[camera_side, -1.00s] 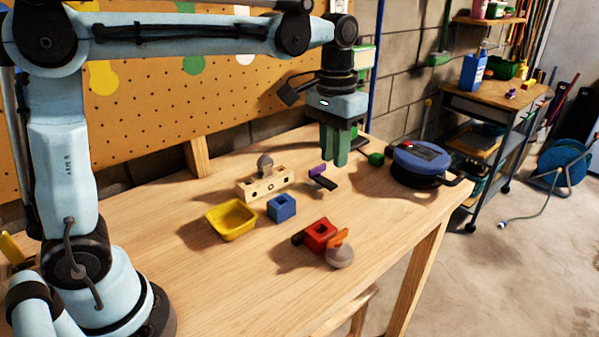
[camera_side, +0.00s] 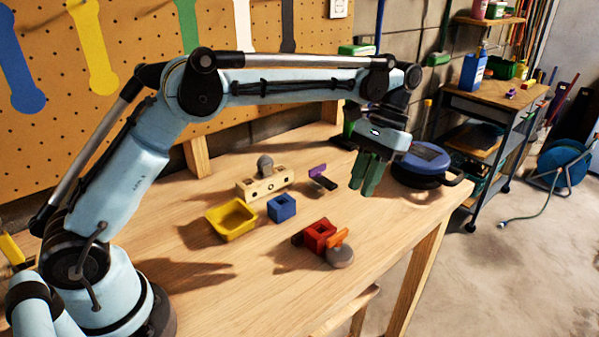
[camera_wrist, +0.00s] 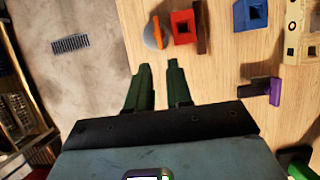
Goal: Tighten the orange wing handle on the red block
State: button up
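The red block (camera_side: 318,236) sits on the table's front half, a square hole in its top. The orange wing handle (camera_side: 338,238) is on its right side, with a round grey piece (camera_side: 341,257) beside it. In the wrist view the red block (camera_wrist: 183,27), orange handle (camera_wrist: 157,32) and grey piece (camera_wrist: 149,36) show at the top, ahead of the fingers. My gripper (camera_side: 363,190) is above the table, behind and to the right of the block, touching nothing. Its green fingers (camera_wrist: 159,67) are apart with nothing between them.
A blue round device (camera_side: 425,158) stands at the right. The table's front left is clear.

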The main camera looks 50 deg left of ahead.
aim_at(344, 230)
jog(key=x, duration=0.9)
jog(key=shift+s+f, duration=0.1)
jog(key=shift+f, duration=0.3)
grip_shut()
